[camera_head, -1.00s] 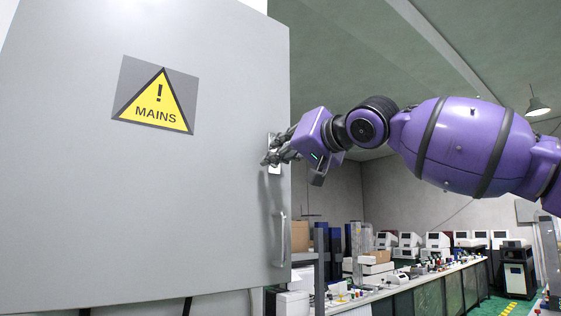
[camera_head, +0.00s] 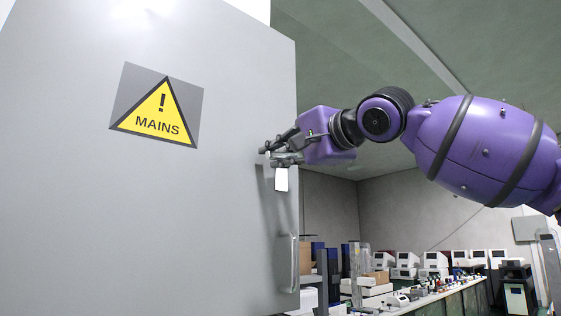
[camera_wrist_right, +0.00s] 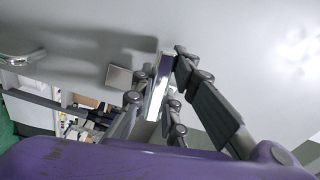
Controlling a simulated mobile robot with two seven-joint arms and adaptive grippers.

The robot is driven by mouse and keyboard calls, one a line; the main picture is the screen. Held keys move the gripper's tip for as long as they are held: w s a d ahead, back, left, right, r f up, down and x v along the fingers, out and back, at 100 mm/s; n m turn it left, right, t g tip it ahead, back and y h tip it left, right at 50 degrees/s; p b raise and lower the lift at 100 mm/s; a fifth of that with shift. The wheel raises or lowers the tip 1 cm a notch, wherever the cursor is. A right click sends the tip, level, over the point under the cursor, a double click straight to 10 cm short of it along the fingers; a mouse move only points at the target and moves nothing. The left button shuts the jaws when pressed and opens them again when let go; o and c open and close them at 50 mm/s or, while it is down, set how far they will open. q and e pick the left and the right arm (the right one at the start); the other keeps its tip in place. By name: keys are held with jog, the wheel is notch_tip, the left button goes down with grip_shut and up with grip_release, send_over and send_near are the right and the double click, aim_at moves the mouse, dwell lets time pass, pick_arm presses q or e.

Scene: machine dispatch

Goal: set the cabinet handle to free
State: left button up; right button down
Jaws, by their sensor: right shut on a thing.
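The grey cabinet door (camera_head: 70,210) with a yellow MAINS warning sign (camera_head: 157,106) fills the left of the head view. My right gripper (camera_head: 272,156) is at the door's right edge, shut on the cabinet handle (camera_head: 281,180). My left gripper is not in view.
A small square plate (camera_wrist_right: 118,78) is on the door beside the handle. A fixed vertical pull bar (camera_head: 294,262) is lower on the door edge. A bench (camera_head: 455,300) with several machines stands behind at right.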

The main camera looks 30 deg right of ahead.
jog(key=shift+r+m, duration=0.3)
jog(key=shift+m, duration=0.7)
jog(key=c, duration=1.7)
grip_release()
jog(key=s, duration=0.8)
jog(key=s+d, duration=0.1)
jog(key=s, duration=0.3)
